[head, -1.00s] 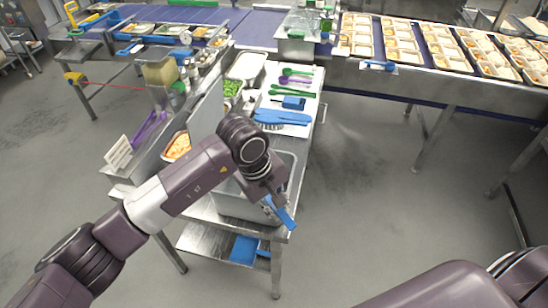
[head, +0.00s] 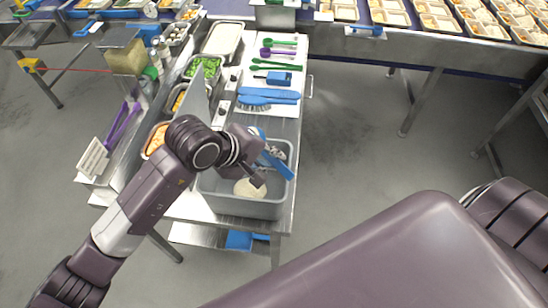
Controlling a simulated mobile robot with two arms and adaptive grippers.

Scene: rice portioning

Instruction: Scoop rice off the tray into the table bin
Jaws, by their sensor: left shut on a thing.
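My left gripper (head: 262,172) is shut on a blue tool (head: 279,168), likely a scoop or scraper, and holds it over the grey table bin (head: 240,208). The tool tilts down to the right near the bin's right wall; I cannot tell whether it touches. A pale mound of rice (head: 248,188) lies in the bin, partly hidden by the gripper. A metal tray (head: 222,40) with white contents, perhaps rice, sits at the table's far end. My right gripper is out of view.
A white board (head: 289,52) holds green and purple spoons, a blue block and blue brushes (head: 268,98). Pans of peas (head: 206,66) and an orange food (head: 157,138) stand left of the bin. A conveyor with meal trays (head: 437,22) runs behind. The floor right of the table is clear.

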